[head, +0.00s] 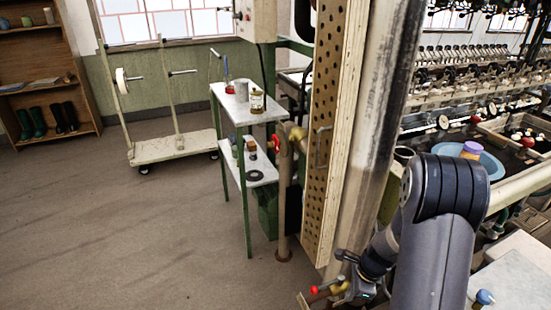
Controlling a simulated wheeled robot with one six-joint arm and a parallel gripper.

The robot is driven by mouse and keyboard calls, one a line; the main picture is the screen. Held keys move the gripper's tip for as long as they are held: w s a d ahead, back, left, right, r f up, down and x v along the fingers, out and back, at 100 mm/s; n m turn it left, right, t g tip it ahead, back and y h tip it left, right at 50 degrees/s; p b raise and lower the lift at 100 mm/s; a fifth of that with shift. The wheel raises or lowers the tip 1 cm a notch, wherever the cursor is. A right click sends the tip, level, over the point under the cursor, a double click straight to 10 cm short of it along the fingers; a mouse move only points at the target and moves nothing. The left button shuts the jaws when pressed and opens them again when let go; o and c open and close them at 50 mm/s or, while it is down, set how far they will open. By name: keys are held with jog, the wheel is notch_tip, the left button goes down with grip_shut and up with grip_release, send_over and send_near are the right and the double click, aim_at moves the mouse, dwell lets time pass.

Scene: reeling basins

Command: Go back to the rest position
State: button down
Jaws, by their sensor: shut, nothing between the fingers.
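My gripper (358,291) shows in the head view at the bottom edge, right of centre, at the end of my bent arm. It is shut and holds nothing. Its fingers are small and partly lost against the fittings behind, and the picture's edge cuts off what lies below. A red-and-yellow-handled fitting (326,288) shows just left of it; I cannot tell whether they touch.
A steel column and perforated board (332,120) stand close behind my gripper. A two-tier table (236,108) with jars and a wheeled trolley (175,147) stand further left. Reeling basins (505,150) with a blue dish (489,163) lie right. The left floor is clear.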

jog(key=shift+w+d+n, duration=0.15)
jog(key=shift+d+n, duration=0.4)
jog(key=shift+n, duration=0.45)
